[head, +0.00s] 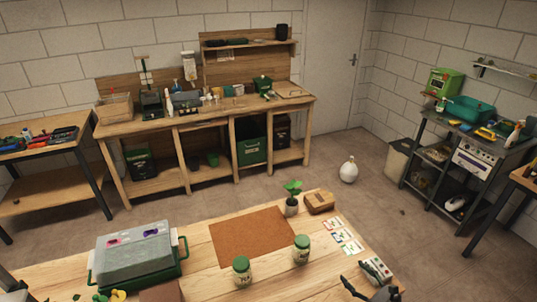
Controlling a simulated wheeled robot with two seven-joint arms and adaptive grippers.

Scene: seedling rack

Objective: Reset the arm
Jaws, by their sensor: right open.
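My right gripper (357,287) shows at the bottom right of the head view, over the near right part of the wooden table (205,275). Its dark fingers are apart and nothing is seen between them. A small light box-shaped item (376,268) lies close beside it; I cannot tell whether they touch. My left gripper is not in the picture.
Two green-lidded jars (241,270) (301,250), a brown mat (252,236), a potted seedling (291,198), a brown block (320,203) and several cards (343,237) are on the table. A grey-lidded green tray (135,255) stands left. Open floor lies beyond.

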